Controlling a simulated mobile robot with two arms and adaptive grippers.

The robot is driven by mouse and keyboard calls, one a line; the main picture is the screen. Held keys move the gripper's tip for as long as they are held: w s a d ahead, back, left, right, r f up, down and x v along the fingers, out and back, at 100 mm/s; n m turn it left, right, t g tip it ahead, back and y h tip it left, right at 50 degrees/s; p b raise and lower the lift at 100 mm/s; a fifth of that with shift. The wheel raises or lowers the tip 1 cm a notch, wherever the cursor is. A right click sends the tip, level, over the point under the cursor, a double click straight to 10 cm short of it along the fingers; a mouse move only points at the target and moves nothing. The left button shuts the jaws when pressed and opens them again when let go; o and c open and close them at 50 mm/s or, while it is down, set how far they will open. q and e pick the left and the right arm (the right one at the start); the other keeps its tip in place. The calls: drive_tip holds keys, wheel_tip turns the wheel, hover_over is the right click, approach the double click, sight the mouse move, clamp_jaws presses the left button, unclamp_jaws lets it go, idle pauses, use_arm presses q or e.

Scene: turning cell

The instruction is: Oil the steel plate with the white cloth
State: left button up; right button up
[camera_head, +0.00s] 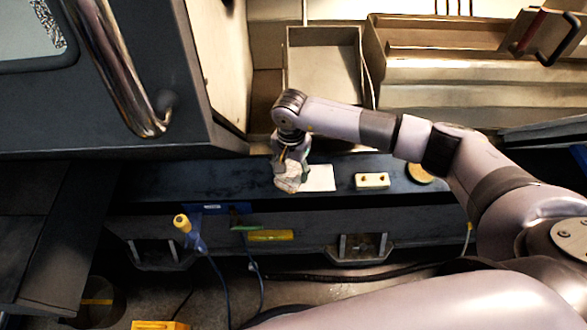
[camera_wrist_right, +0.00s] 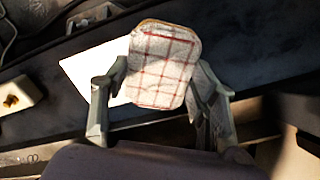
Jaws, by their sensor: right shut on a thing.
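My right gripper (camera_head: 291,172) is shut on the white cloth (camera_head: 288,184), above the dark bench ledge. In the right wrist view the cloth (camera_wrist_right: 163,65) is a folded pad with thin red check lines, held between the two fingers of the gripper (camera_wrist_right: 160,92). The steel plate (camera_head: 321,178) is a pale flat rectangle on the ledge, just right of the cloth. In the right wrist view the plate (camera_wrist_right: 92,68) shows behind and left of the cloth, which covers part of it. I cannot tell whether cloth and plate touch. My left gripper is out of view.
A white block (camera_head: 372,181) with two brass-coloured studs lies right of the plate. A round tan-rimmed thing (camera_head: 420,173) lies further right, near my arm. A grey open bin (camera_head: 323,62) stands behind. A yellow-tipped tool (camera_head: 182,223) and cables hang at the front.

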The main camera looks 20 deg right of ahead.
drive_tip(key=shift+r, duration=0.1)
drive_tip(key=shift+r+p, duration=1.1)
drive_tip(key=shift+r, duration=0.6)
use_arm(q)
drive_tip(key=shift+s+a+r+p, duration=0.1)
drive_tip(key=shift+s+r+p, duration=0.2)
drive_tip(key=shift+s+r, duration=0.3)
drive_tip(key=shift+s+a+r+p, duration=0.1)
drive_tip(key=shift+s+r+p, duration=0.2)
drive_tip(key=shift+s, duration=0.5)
use_arm(e)
drive_tip(key=shift+r, duration=1.2)
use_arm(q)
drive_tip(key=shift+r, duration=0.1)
